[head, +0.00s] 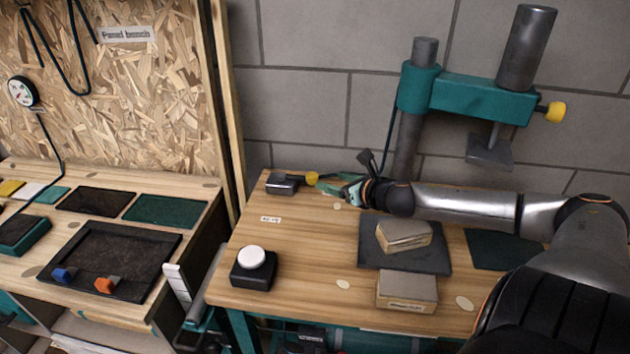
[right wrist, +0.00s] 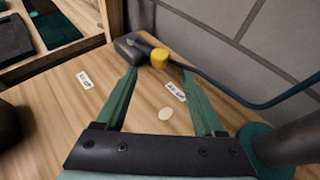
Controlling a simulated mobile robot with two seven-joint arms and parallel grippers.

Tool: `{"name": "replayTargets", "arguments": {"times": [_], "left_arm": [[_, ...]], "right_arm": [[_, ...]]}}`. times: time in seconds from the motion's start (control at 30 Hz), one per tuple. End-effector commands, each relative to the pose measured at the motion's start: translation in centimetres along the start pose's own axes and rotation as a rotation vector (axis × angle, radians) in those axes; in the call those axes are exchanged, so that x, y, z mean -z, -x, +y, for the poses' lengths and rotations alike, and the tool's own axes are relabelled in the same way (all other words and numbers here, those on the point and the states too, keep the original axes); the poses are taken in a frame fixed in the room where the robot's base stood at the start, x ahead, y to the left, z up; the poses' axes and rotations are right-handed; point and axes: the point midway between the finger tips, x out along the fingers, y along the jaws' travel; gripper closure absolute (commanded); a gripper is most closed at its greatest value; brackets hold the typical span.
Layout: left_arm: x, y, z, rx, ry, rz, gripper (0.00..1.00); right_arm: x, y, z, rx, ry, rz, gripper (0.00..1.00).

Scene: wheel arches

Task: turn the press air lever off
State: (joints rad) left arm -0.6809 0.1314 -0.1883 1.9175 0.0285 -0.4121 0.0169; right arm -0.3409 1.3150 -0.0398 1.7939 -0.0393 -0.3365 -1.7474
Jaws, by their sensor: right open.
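The press air lever is a dark grey valve box (head: 281,184) at the back left corner of the wooden bench, with a yellow knob (head: 311,178) pointing right from it. In the right wrist view the box (right wrist: 129,47) and knob (right wrist: 159,58) lie just beyond my fingertips. My right gripper (head: 326,187) is open and empty, its green fingers (right wrist: 160,73) apart, with the knob ahead of the gap between them. Two small white labels lie on the bench, one on the left (right wrist: 85,80) and one on the right (right wrist: 175,91); their text is too small to read. My left gripper is out of view.
The teal press (head: 480,96) stands at the back right. Two blocks (head: 404,234) (head: 407,288) lie at its dark plate (head: 434,264). A black box with a white button (head: 251,258) sits at the front left. A dark hose (right wrist: 235,92) runs behind the knob.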

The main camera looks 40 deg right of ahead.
Motion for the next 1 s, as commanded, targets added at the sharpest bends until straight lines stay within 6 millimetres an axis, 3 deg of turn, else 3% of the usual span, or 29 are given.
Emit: {"name": "replayTargets", "arguments": {"times": [0.33, 1.0], "left_arm": [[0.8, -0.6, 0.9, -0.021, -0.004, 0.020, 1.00], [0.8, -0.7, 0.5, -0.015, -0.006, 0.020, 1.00]], "right_arm": [[-0.1, -2.2, -0.1, 0.003, -0.004, -0.003, 0.29], [-0.1, -7.7, 0.0, 0.000, -0.005, -0.001, 0.29]]}}
